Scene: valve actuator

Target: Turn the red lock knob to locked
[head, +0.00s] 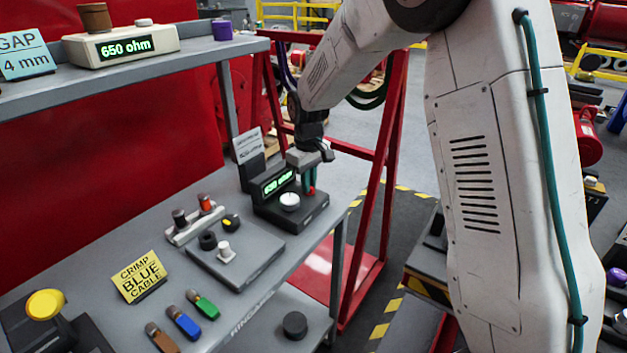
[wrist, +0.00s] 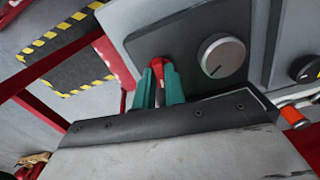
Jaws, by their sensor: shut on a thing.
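The red lock knob (head: 311,191) sits on the right part of a black box (head: 291,215) with a lit green display. In the wrist view the red knob (wrist: 157,68) shows between the two teal fingertips. My gripper (head: 310,180) reaches down over the box, and in the wrist view its fingers (wrist: 160,85) are shut on the red knob. The fingers hide much of the knob, and I cannot read any lock marking. A silver-white dial (head: 289,201) sits beside the red knob and also shows in the wrist view (wrist: 222,56).
A grey plate with a black knob and a white knob (head: 226,252) lies left of the box. Colored cable pieces (head: 202,304) and a yellow sign (head: 139,277) lie nearer. A red frame (head: 372,200) stands behind right. A shelf (head: 130,75) hangs above left.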

